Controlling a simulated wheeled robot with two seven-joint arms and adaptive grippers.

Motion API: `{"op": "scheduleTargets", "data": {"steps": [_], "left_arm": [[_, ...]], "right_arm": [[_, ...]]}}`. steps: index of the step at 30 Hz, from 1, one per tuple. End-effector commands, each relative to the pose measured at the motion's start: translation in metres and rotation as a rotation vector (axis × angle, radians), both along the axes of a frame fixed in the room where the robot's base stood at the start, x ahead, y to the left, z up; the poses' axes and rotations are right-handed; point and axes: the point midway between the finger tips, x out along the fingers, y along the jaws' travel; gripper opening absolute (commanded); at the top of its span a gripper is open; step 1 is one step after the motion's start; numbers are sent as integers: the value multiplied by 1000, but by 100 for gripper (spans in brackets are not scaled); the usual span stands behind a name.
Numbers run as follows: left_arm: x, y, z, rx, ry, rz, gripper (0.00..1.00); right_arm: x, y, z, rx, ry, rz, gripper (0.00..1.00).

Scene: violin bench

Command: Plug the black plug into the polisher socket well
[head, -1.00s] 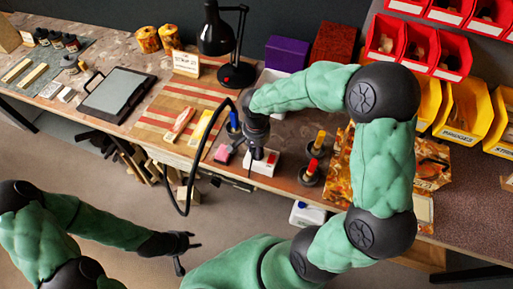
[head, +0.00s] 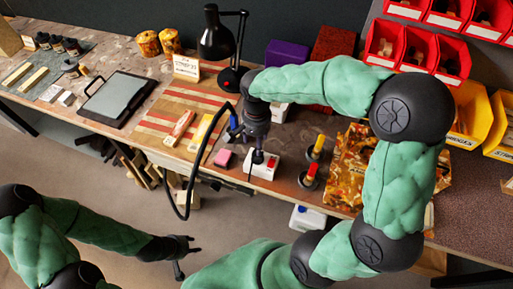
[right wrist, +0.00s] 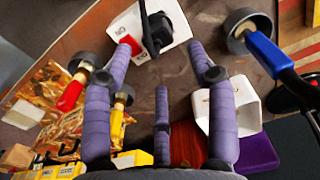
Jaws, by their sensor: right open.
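The white socket box (head: 266,172) with a red switch lies on the bench and also shows at the top of the right wrist view (right wrist: 178,27). The black plug (right wrist: 157,32), with its black cord, stands at the box; it shows just below my right gripper in the head view (head: 258,157). How deep it sits in a well is not clear. My right gripper (head: 258,147) is above the plug, its fingers spread on either side and apart from it in the right wrist view (right wrist: 163,50). My left gripper (head: 187,258) is open and empty, in front of the bench.
Two dark round holders with red and yellow-handled tools (head: 310,175) stand right of the box. A blue-handled tool (head: 233,122) and a pink block (head: 223,158) are to the left. A black cable (head: 184,190) loops over the bench edge. A lamp (head: 215,40) stands behind.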

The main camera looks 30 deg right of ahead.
Motion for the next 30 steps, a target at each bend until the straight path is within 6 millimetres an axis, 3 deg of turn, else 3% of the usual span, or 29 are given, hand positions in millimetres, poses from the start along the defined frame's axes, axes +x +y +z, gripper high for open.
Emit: {"op": "scheduleTargets", "data": {"steps": [3, 9, 30], "left_arm": [[0, 0, 0, 0, 0, 0, 40], [0, 0, 0, 0, 0, 0, 40], [0, 0, 0, 0, 0, 0, 40]], "right_arm": [[0, 0, 21, 1, -3, 0, 57], [0, 0, 40, 1, -1, 1, 57], [0, 0, 43, 1, 1, 0, 57]]}}
